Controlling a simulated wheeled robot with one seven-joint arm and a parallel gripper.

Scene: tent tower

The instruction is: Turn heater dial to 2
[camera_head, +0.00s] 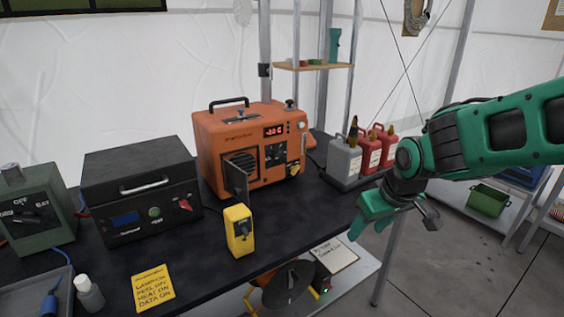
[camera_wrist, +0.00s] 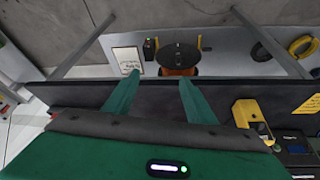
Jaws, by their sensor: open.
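An orange box unit (camera_head: 212,140) with a red display stands on the dark table and looks like the heater. A small light-coloured knob (camera_head: 293,169), perhaps its dial, is low on its front right. Its setting is too small to read. My gripper (camera_head: 372,212) is open and empty, pointing down near the table's right front edge, right of the unit and apart from it. In the wrist view my gripper (camera_wrist: 157,98) shows two spread green fingers over the table edge, with nothing between them. The knob is not seen in the wrist view.
A yellow switch box (camera_head: 238,230) stands at the table's front edge, before the orange unit's open flap (camera_head: 235,179). Grey and red bottles (camera_head: 370,150) stand right of the unit. A black box (camera_head: 140,188) and green box (camera_head: 38,208) are at left. A reel (camera_head: 288,285) sits below.

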